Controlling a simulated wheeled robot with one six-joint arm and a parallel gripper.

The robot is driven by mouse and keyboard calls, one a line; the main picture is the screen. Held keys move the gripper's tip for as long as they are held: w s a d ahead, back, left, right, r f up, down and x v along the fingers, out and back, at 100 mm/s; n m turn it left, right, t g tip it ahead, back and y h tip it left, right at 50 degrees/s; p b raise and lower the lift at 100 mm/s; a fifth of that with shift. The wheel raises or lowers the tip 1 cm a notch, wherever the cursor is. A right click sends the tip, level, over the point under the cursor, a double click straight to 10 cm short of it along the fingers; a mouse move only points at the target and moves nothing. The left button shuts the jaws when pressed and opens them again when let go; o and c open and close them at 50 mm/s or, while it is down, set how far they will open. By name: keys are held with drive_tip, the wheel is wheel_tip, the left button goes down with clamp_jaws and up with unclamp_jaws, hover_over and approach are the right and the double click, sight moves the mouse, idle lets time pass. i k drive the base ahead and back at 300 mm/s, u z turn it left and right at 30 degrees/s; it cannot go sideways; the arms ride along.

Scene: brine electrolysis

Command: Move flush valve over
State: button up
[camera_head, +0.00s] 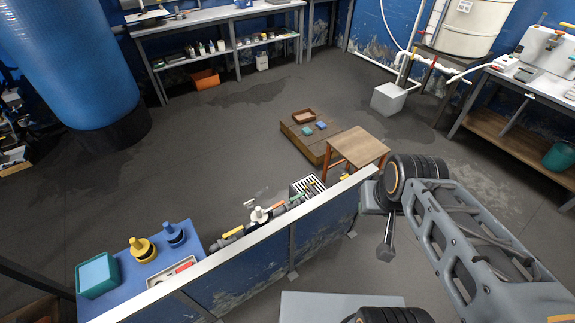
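A row of small valves and fittings sits behind the blue partition: one with a yellow handle (250,230), a white one (259,214) and one with an orange handle (277,205). At the back right, white pipework carries a yellow handle (412,53) and a red handle (434,62). I cannot tell which of these is the flush valve. My gripper (386,250) hangs from the arm at the right, on the near side of the partition, apart from all the valves. Its fingers are small and dark, so its opening does not show. I see nothing held.
The partition's pale top edge (215,252) runs between my arm and the fittings. A blue bench (120,262) holds a teal tray (97,275) and yellow and blue fittings. A wooden stool (358,147) and low platform stand beyond. The floor at centre left is clear.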

sight(309, 186)
drive_tip(key=u, duration=0.1)
drive_tip(key=i, duration=0.6)
drive_tip(key=u, duration=0.15)
drive_tip(key=k, duration=1.1)
drive_tip(key=z, duration=0.95)
drive_tip(key=i, duration=1.45)
drive_tip(key=u, duration=1.25)
drive_tip(key=i, duration=0.4)
drive_tip(key=u, duration=0.3)
